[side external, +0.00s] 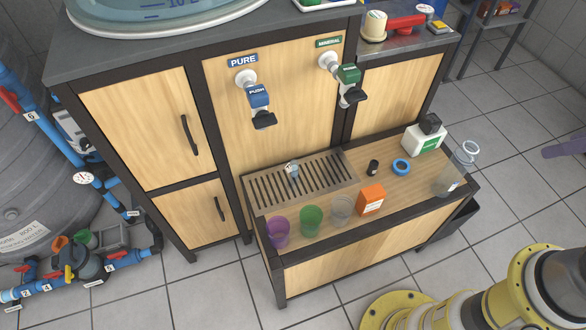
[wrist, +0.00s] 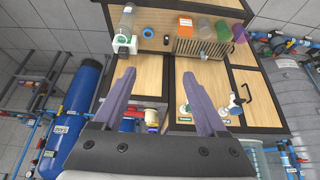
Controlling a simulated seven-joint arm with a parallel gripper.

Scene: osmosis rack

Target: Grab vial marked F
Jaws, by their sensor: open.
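No letter F is readable in either view, so I cannot tell which item is the marked vial. A small dark bottle (side external: 373,167) stands on the wooden counter; it also shows in the wrist view (wrist: 166,40). A small clear and bluish item (side external: 292,169) is on the drain grate. A clear container (side external: 446,182) is at the counter's right end. My gripper (wrist: 158,74) is open and empty in the wrist view, its purple-grey fingers apart and well short of the counter items. A purple piece at the right edge of the side view may be a finger.
Purple (side external: 278,232), green (side external: 311,221) and clear (side external: 341,210) cups line the counter's front, with an orange box (side external: 371,199).

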